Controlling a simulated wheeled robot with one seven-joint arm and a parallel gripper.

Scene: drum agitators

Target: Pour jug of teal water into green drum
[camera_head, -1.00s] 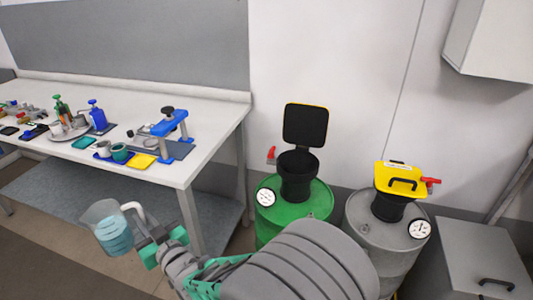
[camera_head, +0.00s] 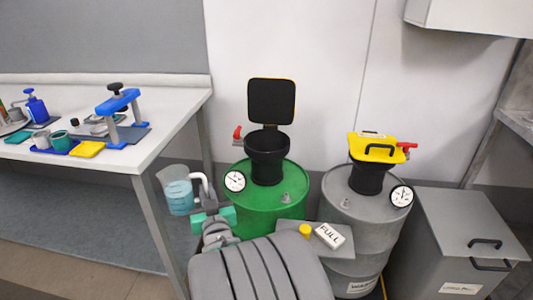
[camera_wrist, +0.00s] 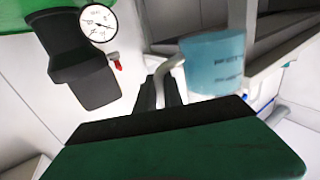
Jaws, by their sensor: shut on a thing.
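The clear jug of teal water (camera_head: 177,190) hangs in front of the workbench leg, left of the green drum. My gripper (camera_head: 208,205) is shut on the jug's pale handle. In the wrist view the jug (camera_wrist: 212,65) is held beyond the fingers, its teal water showing, and the dark fingertips (camera_wrist: 160,95) close around the handle. The green drum (camera_head: 270,217) stands right of the jug. Its black funnel (camera_head: 267,155) is on top with the black lid raised upright behind it. The funnel also shows in the wrist view (camera_wrist: 85,65).
A grey drum (camera_head: 362,225) with a shut yellow lid (camera_head: 377,147) stands right of the green one. A red-handled lever (camera_head: 238,132) and a dial gauge (camera_head: 234,181) are on the green drum's left. The workbench (camera_head: 160,130) with tools is left; a grey bin (camera_head: 460,240) is right.

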